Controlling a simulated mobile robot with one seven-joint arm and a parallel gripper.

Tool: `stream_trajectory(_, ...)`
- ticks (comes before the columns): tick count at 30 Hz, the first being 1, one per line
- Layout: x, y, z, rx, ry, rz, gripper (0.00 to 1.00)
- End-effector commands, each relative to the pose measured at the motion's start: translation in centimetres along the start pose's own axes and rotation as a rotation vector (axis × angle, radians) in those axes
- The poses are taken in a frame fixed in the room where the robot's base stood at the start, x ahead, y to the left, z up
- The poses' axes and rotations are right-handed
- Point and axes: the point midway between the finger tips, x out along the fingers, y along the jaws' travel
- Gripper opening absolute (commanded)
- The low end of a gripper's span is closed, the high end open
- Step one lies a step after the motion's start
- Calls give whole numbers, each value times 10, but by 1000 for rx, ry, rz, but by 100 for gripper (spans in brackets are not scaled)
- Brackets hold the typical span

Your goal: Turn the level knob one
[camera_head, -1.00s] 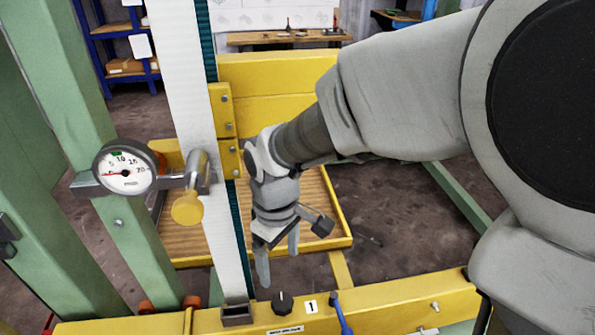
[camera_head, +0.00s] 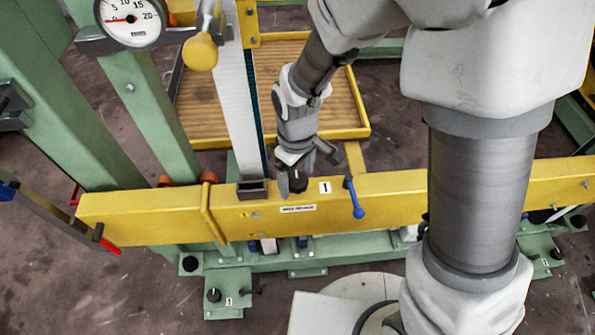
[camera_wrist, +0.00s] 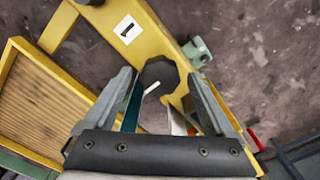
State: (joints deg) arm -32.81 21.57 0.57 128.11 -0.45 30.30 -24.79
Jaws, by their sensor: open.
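The black round knob (camera_head: 299,184) sits on top of the yellow beam (camera_head: 390,194), just left of the white label "1" (camera_head: 325,187). In the wrist view the knob (camera_wrist: 160,74) has a white pointer line and appears between the finger tips, near their far ends. My gripper (camera_head: 293,180) is open and points down over the knob, with one finger on either side of it in the picture. I cannot tell whether either finger touches the knob. The gripper partly hides the knob in the head view.
A dial gauge (camera_head: 130,18) and a yellow knob (camera_head: 200,52) are on the upright at upper left. A wooden-floored yellow tray (camera_head: 215,108) lies behind. Another black knob (camera_head: 214,295) is on a green foot below.

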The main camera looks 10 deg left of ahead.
Motion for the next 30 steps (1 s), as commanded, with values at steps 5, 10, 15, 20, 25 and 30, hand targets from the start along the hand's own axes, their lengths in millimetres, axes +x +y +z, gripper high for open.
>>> stream_trajectory(5, 0, 0, 0, 0, 0, 0, 77)
stream_trajectory(10, 0, 0, 0, 0, 0, 0, 46)
stream_trajectory(15, 0, 0, 0, 0, 0, 0, 15)
stream_trajectory(20, -1, 0, 0, 2, 0, 0, 4)
stream_trajectory(25, -1, 0, 0, 26, 0, 0, 3)
stream_trajectory(30, -1, 0, 0, 100, 0, 0, 3)
